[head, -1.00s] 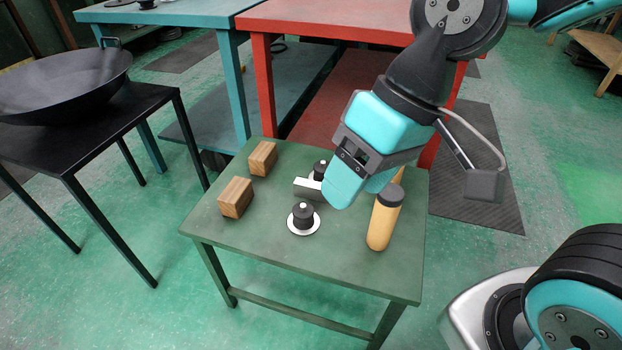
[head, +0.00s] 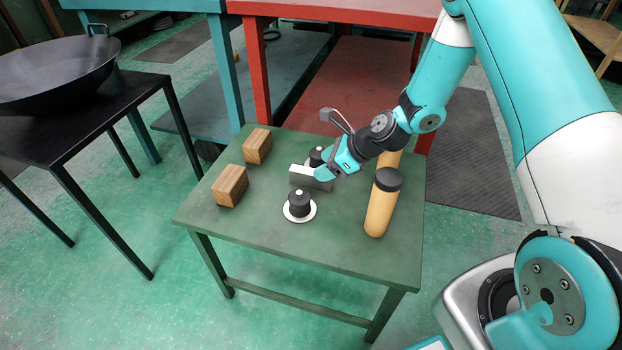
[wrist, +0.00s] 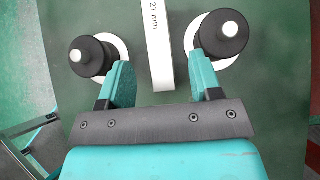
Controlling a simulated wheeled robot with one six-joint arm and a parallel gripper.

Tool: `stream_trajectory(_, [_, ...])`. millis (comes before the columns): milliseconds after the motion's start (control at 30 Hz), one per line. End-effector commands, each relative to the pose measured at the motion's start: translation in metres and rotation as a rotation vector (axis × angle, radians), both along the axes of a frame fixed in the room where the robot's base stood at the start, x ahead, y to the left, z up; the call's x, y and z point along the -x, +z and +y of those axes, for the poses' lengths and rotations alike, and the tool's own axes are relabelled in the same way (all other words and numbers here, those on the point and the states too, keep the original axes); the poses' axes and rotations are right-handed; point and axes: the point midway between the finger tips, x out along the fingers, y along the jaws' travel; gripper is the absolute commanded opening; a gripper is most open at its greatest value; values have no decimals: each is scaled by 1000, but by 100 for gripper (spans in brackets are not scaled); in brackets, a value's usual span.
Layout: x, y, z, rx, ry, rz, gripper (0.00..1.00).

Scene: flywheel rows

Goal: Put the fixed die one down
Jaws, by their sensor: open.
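A grey metal block (head: 308,178) lies on the green table; in the wrist view its pale face (wrist: 158,45) reads "27 mm". I cannot tell whether this block is the fixed die. My gripper (head: 328,172) is low over the table at the block's right end. In the wrist view my open gripper (wrist: 160,72) has one finger on each side of the block, with visible gaps. A black knobbed cylinder on a white disc (head: 299,204) stands in front of the block. A similar black cylinder (head: 317,156) is behind it, partly hidden by my gripper.
Two wooden blocks (head: 230,186) (head: 257,146) stand on the left of the green table (head: 255,228). A tan cylinder with a black cap (head: 382,205) stands at the right, with another tan piece behind it. The table's front strip is clear.

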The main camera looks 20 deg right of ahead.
Motion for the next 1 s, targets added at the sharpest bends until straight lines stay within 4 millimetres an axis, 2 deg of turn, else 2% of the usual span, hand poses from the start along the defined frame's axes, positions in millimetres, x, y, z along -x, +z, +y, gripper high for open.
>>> stream_trajectory(400, [-21,-39,31,2,6,-1,58])
stream_trajectory(633, [-22,-39,33,2,4,0,58])
stream_trajectory(667, [-22,-39,33,2,4,0,56])
stream_trajectory(900, [-22,-39,32,2,4,0,1])
stream_trajectory(1000, [-22,-39,33,2,4,0,0])
